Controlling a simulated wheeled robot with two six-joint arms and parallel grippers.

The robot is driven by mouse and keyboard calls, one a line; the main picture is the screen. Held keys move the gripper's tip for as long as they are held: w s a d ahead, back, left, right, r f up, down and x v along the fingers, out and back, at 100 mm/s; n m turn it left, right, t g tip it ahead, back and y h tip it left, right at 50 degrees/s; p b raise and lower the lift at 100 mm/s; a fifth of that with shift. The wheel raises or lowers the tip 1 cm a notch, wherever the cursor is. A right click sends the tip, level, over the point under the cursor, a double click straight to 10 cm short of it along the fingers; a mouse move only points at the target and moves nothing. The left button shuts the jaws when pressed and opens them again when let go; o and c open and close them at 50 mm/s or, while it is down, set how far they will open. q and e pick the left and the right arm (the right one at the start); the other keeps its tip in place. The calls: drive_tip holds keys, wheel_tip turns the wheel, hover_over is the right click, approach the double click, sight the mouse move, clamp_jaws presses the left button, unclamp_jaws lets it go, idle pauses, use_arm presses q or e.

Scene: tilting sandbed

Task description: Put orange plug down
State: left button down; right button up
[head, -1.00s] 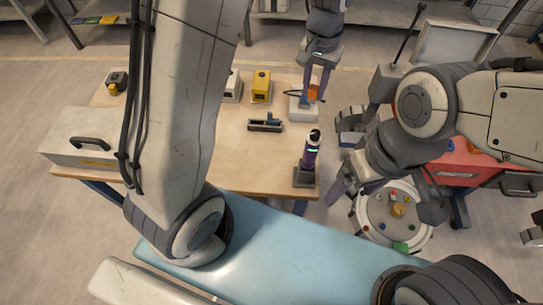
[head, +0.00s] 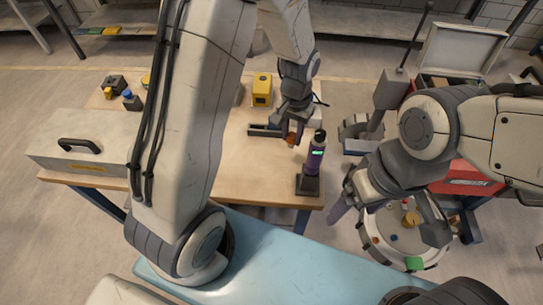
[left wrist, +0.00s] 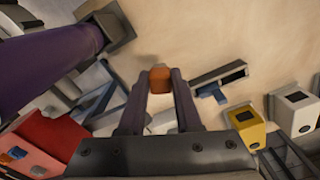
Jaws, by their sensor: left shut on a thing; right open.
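The orange plug (head: 291,139) is held between the fingertips of my left gripper (head: 291,132), over the wooden table (head: 246,165). In the left wrist view the orange plug (left wrist: 160,79) sits between the two finger ends, with pale tabletop beyond it. I cannot tell whether it touches the table. My right gripper (head: 392,218) is open and empty over the round drum, to the right of the table.
A purple bottle-like thing (head: 315,158) stands upright in a dark base close to the plug's right. A dark bracket (head: 262,130) and yellow box (head: 262,90) are nearby. A grey case (head: 100,155) lies left. The table's front middle is clear. The round drum (head: 395,258) carries coloured knobs.

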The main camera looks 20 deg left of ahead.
use_arm(q)
drive_tip(key=s+a+f, duration=0.1)
drive_tip(key=a, duration=0.1)
drive_tip(key=s+a+f, duration=0.2)
drive_tip(key=shift+s+a+f, duration=0.15)
drive_tip(key=shift+a, duration=0.1)
drive_tip(key=shift+s+a+f, duration=0.1)
drive_tip(key=shift+f, duration=0.15)
drive_tip(key=shift+f+p, duration=0.35)
drive_tip(key=shift+f, duration=1.5)
drive_tip(key=shift+f, duration=0.2)
drive_tip(key=c, duration=0.6)
unclamp_jaws()
drive_tip(key=shift+r, duration=0.1)
